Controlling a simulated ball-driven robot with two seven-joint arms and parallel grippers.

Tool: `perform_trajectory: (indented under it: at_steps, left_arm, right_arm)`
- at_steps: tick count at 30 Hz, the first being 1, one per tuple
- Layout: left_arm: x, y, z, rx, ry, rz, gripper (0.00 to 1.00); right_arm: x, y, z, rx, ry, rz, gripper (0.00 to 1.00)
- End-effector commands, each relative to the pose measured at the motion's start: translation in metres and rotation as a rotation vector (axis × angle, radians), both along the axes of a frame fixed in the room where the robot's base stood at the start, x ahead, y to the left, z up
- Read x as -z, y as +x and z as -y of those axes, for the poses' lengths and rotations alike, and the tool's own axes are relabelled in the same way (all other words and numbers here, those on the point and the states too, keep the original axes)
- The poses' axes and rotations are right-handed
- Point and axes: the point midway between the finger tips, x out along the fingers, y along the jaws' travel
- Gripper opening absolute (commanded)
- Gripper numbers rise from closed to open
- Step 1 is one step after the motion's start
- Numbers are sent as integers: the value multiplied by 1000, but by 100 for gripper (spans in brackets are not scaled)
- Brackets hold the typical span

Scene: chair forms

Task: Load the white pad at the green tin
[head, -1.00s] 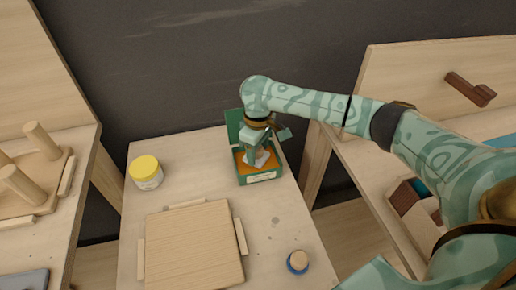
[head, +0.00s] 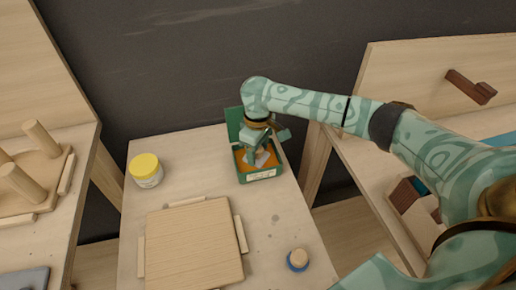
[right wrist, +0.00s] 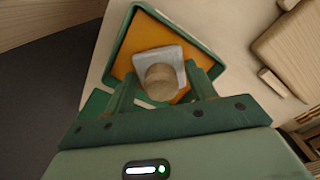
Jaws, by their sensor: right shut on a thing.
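The green tin (head: 262,175) stands open at the back of the middle table, its lid raised behind it. Orange material (right wrist: 121,64) fills its inside. The white pad (right wrist: 170,52) has a round wooden knob on top; in the head view the pad (head: 262,159) shows partly below my gripper. My right gripper (right wrist: 160,82) is shut on the pad's knob, fingers on either side, and holds it in the tin's opening. I cannot tell how firmly the pad touches the orange. My left gripper is not in view.
A jar with a yellow lid (head: 146,170) stands left of the tin. A square wooden board (head: 194,245) lies in front between low strips. A small blue-based round wooden piece (head: 298,260) is at the front right. Tables with wooden parts stand on both sides.

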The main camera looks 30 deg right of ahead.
Motion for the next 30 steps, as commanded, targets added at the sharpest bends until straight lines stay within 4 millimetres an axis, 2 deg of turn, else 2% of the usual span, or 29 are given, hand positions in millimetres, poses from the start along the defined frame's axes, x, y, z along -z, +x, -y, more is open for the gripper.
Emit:
perform_trajectory:
  at_steps: [30]
  left_arm:
    - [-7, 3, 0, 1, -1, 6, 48]
  right_arm:
    - [0, 0, 0, -1, 0, 0, 37]
